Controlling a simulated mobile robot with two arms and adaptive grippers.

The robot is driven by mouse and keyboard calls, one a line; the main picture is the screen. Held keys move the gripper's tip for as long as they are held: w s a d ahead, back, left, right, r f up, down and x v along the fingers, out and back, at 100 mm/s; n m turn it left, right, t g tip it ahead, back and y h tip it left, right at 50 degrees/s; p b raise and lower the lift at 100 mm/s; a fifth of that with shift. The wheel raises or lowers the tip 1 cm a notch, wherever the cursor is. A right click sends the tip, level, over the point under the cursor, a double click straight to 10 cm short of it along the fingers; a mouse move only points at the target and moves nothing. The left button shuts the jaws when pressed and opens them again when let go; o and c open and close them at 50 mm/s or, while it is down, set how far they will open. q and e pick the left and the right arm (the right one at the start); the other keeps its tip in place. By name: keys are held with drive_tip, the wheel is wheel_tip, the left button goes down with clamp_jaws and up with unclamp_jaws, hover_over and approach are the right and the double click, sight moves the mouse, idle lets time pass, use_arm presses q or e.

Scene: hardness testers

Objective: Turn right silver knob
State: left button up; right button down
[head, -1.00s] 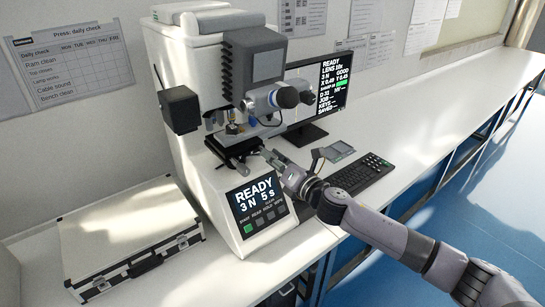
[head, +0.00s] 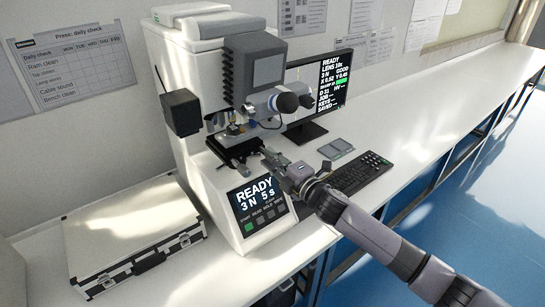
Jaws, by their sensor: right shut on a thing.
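The hardness tester (head: 205,60) stands on the bench with its small stage (head: 236,146) under the lens turret. My right gripper (head: 270,157) reaches in from the right to the stage's right side, just above the tester's front panel. It is shut on the right silver knob, which is mostly hidden between the fingers. The front panel screen (head: 257,195) reads READY, 3 N, 5 s. My left gripper is out of view.
A monitor (head: 318,85) showing readouts stands behind, right of the tester. A keyboard (head: 360,173) and a small grey device (head: 336,148) lie to the right of my gripper. A silver case (head: 130,235) lies at the left. The bench beyond the keyboard is clear.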

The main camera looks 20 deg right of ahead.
drive_tip(key=shift+m, duration=1)
drive_tip(key=c, duration=1.4)
unclamp_jaws()
drive_tip(key=shift+s+d+f, duration=0.1)
drive_tip(key=shift+s+d, duration=0.05)
drive_tip(key=shift+s, duration=0.15)
drive_tip(key=v, duration=1.1)
drive_tip(key=shift+s, duration=0.2)
